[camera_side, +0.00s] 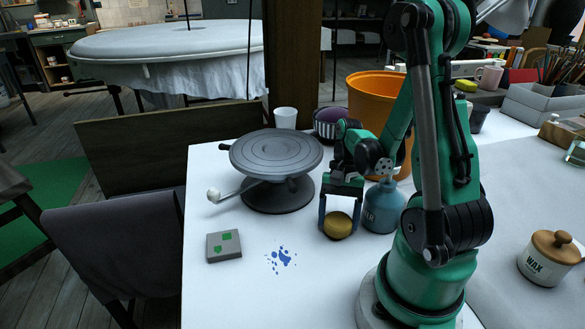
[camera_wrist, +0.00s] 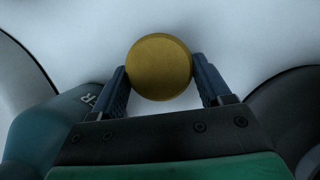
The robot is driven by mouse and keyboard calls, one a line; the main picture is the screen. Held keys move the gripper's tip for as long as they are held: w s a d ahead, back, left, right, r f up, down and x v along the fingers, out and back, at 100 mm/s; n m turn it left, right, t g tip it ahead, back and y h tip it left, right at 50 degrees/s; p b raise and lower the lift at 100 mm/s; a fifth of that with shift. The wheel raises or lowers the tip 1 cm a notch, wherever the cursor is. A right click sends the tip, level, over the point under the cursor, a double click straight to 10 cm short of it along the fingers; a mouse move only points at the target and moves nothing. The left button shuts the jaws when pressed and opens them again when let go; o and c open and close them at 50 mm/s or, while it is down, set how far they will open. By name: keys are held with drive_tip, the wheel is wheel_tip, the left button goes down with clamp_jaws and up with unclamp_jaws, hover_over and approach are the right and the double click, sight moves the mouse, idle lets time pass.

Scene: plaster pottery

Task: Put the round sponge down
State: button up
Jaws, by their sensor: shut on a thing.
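The round sponge (camera_side: 338,226) is a yellow-brown disc, low over the white table (camera_side: 330,290) in the side view. My gripper (camera_side: 338,222) points down and is shut on it, one finger at each side. In the wrist view the sponge (camera_wrist: 159,67) sits between the two dark blue fingertips of my gripper (camera_wrist: 162,85), with white table beyond it. I cannot tell whether the sponge's underside touches the table.
A blue bottle (camera_side: 383,207) stands close right of the sponge. A grey turntable (camera_side: 277,160) with a handle is to the left. A grey block (camera_side: 224,246) and blue spots (camera_side: 281,257) lie front left. An orange bucket (camera_side: 372,97) is behind. The front middle is clear.

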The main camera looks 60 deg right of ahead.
drive_tip(key=shift+f, duration=0.15)
drive_tip(key=o, duration=1.1)
drive_tip(key=shift+f, duration=0.1)
drive_tip(key=shift+c, duration=0.2)
drive_tip(key=v, duration=1.2)
drive_tip(key=w+a+n+t+h, duration=0.1)
drive_tip(key=w+a+n, duration=0.1)
drive_tip(key=w+a+n+t+h, duration=0.1)
drive_tip(key=a+n, duration=0.1)
drive_tip(key=a, duration=0.1)
drive_tip(key=w+a+r+n+h, duration=0.1)
drive_tip(key=w+a+n+h, duration=0.1)
drive_tip(key=a+n, duration=0.1)
drive_tip(key=shift+w+t, duration=0.4)
drive_tip(key=w+a+r+n+t, duration=0.1)
drive_tip(key=w+a+n+t, duration=0.2)
drive_tip(key=a+n+t, duration=0.2)
drive_tip(key=a+n, duration=0.2)
drive_tip(key=a, duration=0.2)
drive_tip(key=shift+r+t, duration=0.2)
drive_tip(key=shift+t, duration=0.1)
drive_tip(key=shift+a, duration=0.1)
